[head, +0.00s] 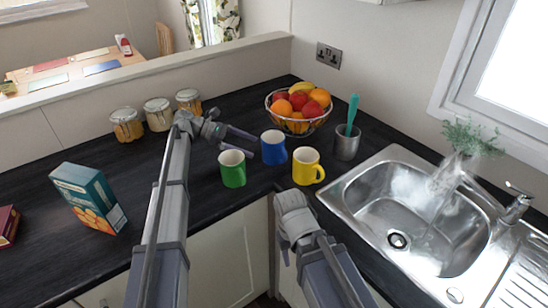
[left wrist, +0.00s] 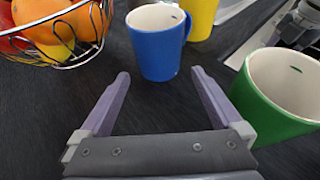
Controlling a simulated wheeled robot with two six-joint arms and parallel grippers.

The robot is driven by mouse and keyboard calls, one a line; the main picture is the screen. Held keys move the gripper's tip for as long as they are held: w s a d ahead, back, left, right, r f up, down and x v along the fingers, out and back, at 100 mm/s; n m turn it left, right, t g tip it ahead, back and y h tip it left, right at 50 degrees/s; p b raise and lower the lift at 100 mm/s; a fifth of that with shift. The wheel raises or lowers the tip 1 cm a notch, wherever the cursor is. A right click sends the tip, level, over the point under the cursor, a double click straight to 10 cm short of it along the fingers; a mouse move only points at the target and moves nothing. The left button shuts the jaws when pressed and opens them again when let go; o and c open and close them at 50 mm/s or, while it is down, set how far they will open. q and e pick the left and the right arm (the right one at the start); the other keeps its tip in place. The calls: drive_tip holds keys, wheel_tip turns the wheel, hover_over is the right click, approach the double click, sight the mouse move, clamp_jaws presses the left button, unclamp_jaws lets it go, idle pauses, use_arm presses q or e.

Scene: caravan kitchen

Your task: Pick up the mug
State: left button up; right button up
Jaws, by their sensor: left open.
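Three mugs stand upright on the dark worktop: a green mug (head: 232,168), a blue mug (head: 274,148) and a yellow mug (head: 307,166). My left gripper (head: 255,144) is open and empty, low beside the blue mug and behind the green one. In the left wrist view the blue mug (left wrist: 158,45) is just beyond the gap between the fingertips (left wrist: 160,73), not between the fingers. The green mug (left wrist: 280,95) is close outside the right finger, and the yellow mug (left wrist: 202,15) is partly hidden behind the blue one. My right gripper's fingers do not show.
A wire fruit bowl (head: 298,118) stands behind the mugs. A metal pot with a teal-handled utensil (head: 347,140) and the sink (head: 415,215) lie right. Several jars (head: 157,113) line the back, and a teal box (head: 88,198) stands left. The worktop between box and green mug is mostly clear.

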sight(269, 154)
use_arm(q)
drive_tip(key=shift+f, duration=0.4)
use_arm(e)
drive_tip(key=shift+f, duration=0.45)
use_arm(q)
drive_tip(key=shift+b+x, duration=0.55)
drive_tip(key=shift+x, duration=0.6)
drive_tip(key=shift+d, duration=0.2)
drive_tip(key=b+x, duration=0.2)
drive_tip(key=x, duration=0.3)
drive_tip(key=shift+w+f, duration=0.1)
drive_tip(key=c, duration=1.3)
use_arm(e)
wheel_tip(269, 154, down, 3)
drive_tip(key=shift+r, duration=0.1)
